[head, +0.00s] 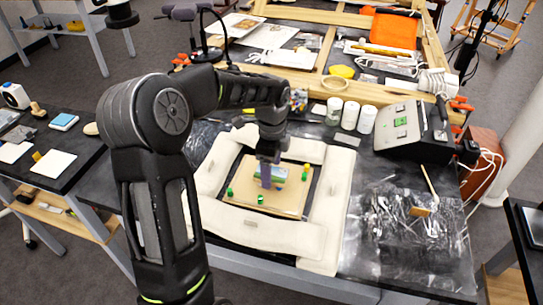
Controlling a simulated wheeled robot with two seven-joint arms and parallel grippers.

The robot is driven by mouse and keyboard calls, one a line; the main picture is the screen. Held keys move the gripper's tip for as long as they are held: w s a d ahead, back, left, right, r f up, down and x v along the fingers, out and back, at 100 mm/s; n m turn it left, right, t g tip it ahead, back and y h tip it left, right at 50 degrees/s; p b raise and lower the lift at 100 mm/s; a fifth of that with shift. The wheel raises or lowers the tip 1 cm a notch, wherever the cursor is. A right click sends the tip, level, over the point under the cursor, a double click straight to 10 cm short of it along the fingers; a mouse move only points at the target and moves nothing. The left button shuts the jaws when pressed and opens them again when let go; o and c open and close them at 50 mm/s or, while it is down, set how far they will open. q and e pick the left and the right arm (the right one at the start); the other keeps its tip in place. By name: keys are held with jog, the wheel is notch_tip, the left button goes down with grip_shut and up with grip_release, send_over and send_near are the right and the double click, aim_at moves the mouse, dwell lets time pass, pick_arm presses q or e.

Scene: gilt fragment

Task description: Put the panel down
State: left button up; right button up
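The tan panel (240,190) lies inside a frame of pale padded cushions (331,205) on the dark worktable. It looks roughly level; I cannot tell whether it rests on the surface or is held just above it. Several small green pieces and a teal block (277,174) are on it. My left gripper (266,176) points down over the panel's middle, at a purple-grey upright piece beside the teal block. The fingertips are small and partly hidden, so I cannot tell whether they grip that piece. My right gripper is out of view.
Several white jars (350,115) and a grey device with a green button (413,131) stand behind and right of the cushions. Crumpled clear plastic (415,245) covers the right front. A side table (75,150) with cards is at left.

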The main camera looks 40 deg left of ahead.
pick_arm(q)
notch_tip(320, 180, up, 13)
dwell(0.4)
dwell(0.8)
